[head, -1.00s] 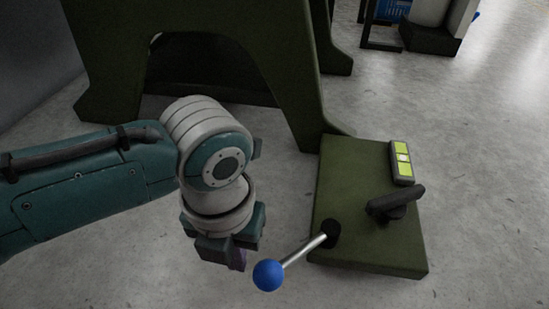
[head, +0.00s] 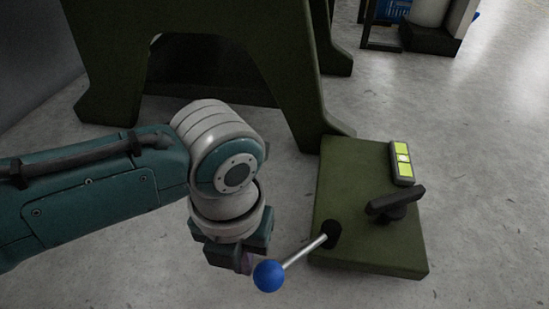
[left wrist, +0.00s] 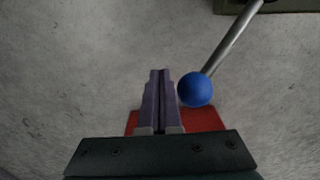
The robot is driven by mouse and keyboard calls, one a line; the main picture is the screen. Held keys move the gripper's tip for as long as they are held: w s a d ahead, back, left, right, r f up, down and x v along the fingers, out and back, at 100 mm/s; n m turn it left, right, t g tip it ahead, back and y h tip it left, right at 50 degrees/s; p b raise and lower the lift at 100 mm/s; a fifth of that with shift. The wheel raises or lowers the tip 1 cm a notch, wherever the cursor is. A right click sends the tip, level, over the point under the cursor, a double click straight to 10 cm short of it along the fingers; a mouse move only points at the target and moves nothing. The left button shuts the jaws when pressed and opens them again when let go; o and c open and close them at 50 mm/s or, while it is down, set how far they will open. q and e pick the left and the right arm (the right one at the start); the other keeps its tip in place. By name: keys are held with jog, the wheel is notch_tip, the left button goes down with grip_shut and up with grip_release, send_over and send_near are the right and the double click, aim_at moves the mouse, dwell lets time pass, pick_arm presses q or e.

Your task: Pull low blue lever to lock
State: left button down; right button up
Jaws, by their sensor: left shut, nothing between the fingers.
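The blue ball knob (head: 269,276) sits at the end of a metal lever rod (head: 308,251). The rod comes out of a dark socket on the green base plate (head: 365,255) and points down to the left in the head view. My left gripper (head: 246,266) is just left of the knob. In the left wrist view the purple fingers (left wrist: 160,80) are shut together and empty, with the blue knob (left wrist: 196,89) close beside them on the right. I cannot tell whether they touch it. My right gripper is not in view.
A black handle (head: 396,203) and a box with yellow-green panels (head: 402,163) are on the green plate. A large green machine frame (head: 290,75) stands behind. A red part (left wrist: 205,119) shows under the knob in the wrist view. Bare floor surrounds the lever.

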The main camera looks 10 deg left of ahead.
pick_arm(q)
jog(key=shift+s+d, duration=0.25)
jog(key=shift+d, duration=0.3)
jog(key=shift+s+d, duration=0.25)
jog(key=shift+d, duration=0.3)
jog(key=shift+s+d, duration=0.1)
jog(key=shift+d, duration=1.15)
jog(key=shift+s+d, duration=0.3)
jog(key=shift+d, duration=0.3)
jog(key=shift+s+d, duration=0.55)
jog(key=shift+d, duration=1.45)
jog(key=p, duration=1.1)
send_near(275, 271)
jog(key=s+d+f, duration=0.1)
jog(key=d+f, duration=0.1)
jog(key=d, duration=0.1)
jog(key=shift+s+d+r, duration=0.1)
jog(key=shift+d, duration=0.05)
